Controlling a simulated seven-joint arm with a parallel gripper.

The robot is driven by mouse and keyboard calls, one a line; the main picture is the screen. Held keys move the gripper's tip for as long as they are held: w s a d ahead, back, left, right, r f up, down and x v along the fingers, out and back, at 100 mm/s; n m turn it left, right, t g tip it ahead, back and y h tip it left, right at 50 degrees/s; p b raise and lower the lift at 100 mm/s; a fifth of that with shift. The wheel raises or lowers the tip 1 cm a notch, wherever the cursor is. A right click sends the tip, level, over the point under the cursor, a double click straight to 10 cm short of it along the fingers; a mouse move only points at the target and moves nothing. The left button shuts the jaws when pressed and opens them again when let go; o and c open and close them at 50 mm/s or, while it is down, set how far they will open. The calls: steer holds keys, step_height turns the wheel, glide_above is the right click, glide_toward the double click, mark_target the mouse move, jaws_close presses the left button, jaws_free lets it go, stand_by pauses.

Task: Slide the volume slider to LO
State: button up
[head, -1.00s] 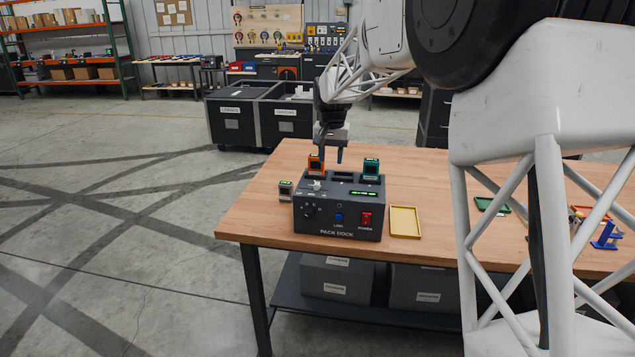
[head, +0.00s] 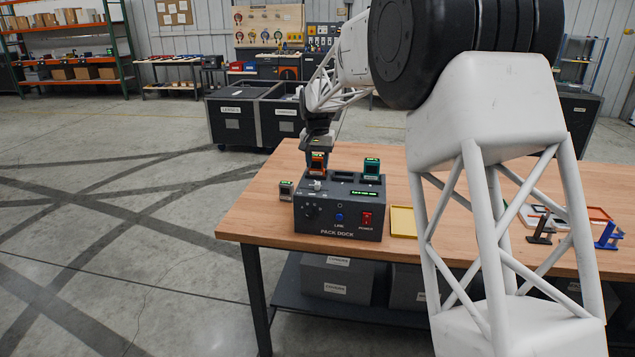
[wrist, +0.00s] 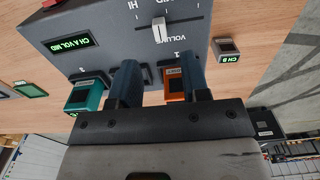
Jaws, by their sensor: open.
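The dark grey pack dock (head: 340,233) stands on the wooden table. Its white volume slider (wrist: 158,31) sits along a slot, which appears upside down in the wrist view, with HI and part of MID legible. The LO label is not in view. The dock's green display (wrist: 68,47) reads "CH A VOL MID". My gripper (wrist: 158,64) is open, with its two dark fingers apart and pointing at the dock near the slider. In the head view the slider (head: 317,186) is small, just in front of the gripper.
An orange pack (wrist: 174,82) stands in the dock close to one finger. A teal pack (wrist: 85,95) stands in another slot. A small grey unit (head: 286,190) showing "CH B" sits beside the dock. A yellow tray (head: 403,222) lies to the right.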

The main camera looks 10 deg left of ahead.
mark_target(317, 183)
steer(key=shift+f, duration=3.6)
steer(key=shift+c, duration=0.4)
jaws_close()
